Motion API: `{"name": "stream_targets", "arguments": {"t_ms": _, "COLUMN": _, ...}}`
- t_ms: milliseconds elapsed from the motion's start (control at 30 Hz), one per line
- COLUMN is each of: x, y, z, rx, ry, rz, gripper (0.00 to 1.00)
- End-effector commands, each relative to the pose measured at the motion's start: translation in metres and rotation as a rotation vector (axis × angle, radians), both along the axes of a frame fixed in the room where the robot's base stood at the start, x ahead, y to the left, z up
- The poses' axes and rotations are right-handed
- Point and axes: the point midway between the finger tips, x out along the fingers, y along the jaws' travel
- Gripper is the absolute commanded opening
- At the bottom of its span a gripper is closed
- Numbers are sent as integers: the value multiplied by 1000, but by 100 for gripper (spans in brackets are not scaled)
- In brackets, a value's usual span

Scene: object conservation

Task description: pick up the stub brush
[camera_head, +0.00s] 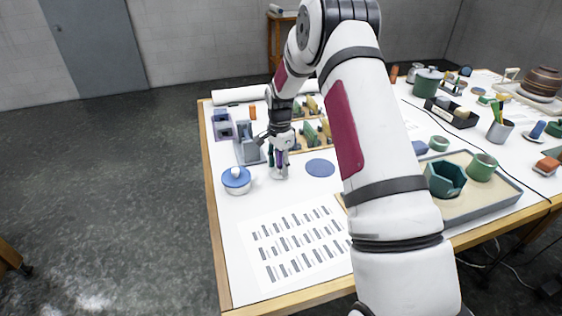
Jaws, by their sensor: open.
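My gripper (279,160) points down over the left part of the white table, between a blue-lidded round pot and a flat blue disc. It is open. A small upright pale and purple thing (281,169) shows at the fingertips. It may be the stub brush, but it is too small and too covered by the gripper to be sure. I cannot tell whether the fingers touch it.
The blue-lidded pot (236,180) stands left of my gripper, the grey stand (248,150) behind it. The blue disc (320,168) lies to the right. A striped sheet (295,243) lies in front. A tray (488,208) with green vessels is at right, beyond my arm.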

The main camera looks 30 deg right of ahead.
Motion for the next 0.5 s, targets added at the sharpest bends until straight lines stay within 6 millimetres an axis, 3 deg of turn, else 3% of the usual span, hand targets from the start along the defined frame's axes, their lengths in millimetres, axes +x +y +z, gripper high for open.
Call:
{"name": "stream_targets", "arguments": {"t_ms": 167, "x": 0, "y": 0, "z": 0, "rx": 0, "ry": 0, "rz": 0, "gripper": 43}}
{"name": "stream_targets", "arguments": {"t_ms": 333, "x": 0, "y": 0, "z": 0, "rx": 0, "ry": 0, "rz": 0, "gripper": 4}}
{"name": "stream_targets", "arguments": {"t_ms": 367, "x": 0, "y": 0, "z": 0, "rx": 0, "ry": 0, "rz": 0, "gripper": 0}}
{"name": "stream_targets", "arguments": {"t_ms": 500, "x": 0, "y": 0, "z": 0, "rx": 0, "ry": 0, "rz": 0, "gripper": 0}}
